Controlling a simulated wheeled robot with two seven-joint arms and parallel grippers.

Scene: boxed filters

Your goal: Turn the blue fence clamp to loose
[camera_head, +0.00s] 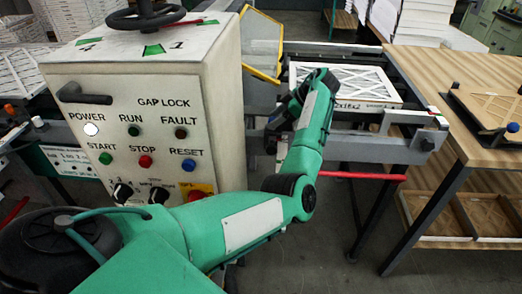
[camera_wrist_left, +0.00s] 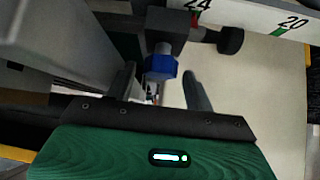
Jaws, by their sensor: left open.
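The blue fence clamp knob (camera_wrist_left: 161,65) shows in the left wrist view, on a dark block (camera_wrist_left: 166,30) beside a white scale strip marked 24 and 20. My left gripper (camera_wrist_left: 159,72) is open, with one finger on each side of the knob in the picture. Gaps show between the fingers and the knob; I cannot tell how deep it sits between them. In the head view my green left arm (camera_head: 308,135) reaches past the control box, and its fingertips cannot be made out there. My right gripper is not in view.
The control box (camera_head: 150,110) with buttons stands left of my forearm. A white boxed filter (camera_head: 345,82) lies on the machine behind the arm. A wooden table (camera_head: 450,70) stands at right.

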